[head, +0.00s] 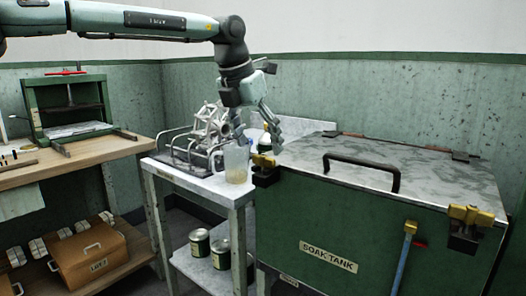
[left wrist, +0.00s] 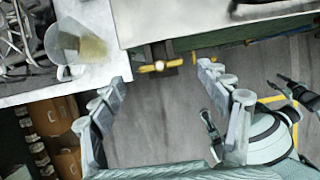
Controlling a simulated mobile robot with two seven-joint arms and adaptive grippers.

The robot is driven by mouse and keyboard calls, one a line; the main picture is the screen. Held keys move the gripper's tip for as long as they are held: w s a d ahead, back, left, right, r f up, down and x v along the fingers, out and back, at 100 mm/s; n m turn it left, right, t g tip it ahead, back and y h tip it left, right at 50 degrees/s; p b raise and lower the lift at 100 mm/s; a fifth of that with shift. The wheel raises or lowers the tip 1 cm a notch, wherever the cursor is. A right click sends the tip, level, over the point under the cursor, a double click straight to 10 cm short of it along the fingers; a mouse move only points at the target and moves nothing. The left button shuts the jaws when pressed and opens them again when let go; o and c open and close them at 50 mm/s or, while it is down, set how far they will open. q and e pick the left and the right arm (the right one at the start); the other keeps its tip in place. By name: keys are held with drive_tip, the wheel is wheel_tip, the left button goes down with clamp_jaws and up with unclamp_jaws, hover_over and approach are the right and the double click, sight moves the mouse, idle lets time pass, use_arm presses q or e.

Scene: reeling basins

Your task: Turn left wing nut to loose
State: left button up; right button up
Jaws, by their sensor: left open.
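The left wing nut (head: 263,160) is brass and sits on a dark clamp block at the left front corner of the green soak tank (head: 330,225). My left gripper (head: 262,132) is open and empty, pointing down above and close to this wing nut. In the left wrist view the wing nut (left wrist: 160,66) lies between and just beyond the two spread fingertips (left wrist: 162,80), its bar running roughly across the picture. I see no contact. A second brass wing nut (head: 472,214) sits on the tank's right clamp.
A clear jug (head: 237,163) and a metal rack (head: 190,150) stand on the side table left of the tank, close to the gripper. The tank lid (head: 430,180) has a black handle (head: 362,170). A blue-handled tool (head: 404,255) is at the tank's front.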

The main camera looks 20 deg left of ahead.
sight(262, 156)
use_arm(q)
drive_tip(key=shift+x, duration=1.25)
drive_tip(key=shift+w+f, duration=0.1)
drive_tip(key=shift+f, duration=0.2)
drive_tip(key=shift+w+d+f, duration=0.1)
drive_tip(key=shift+f, duration=0.05)
use_arm(e)
drive_tip(key=shift+w+a+f, duration=0.2)
drive_tip(key=shift+f, duration=0.1)
use_arm(q)
drive_tip(key=shift+c, duration=0.3)
drive_tip(key=c, duration=1.1)
use_arm(e)
drive_tip(key=shift+d, duration=0.15)
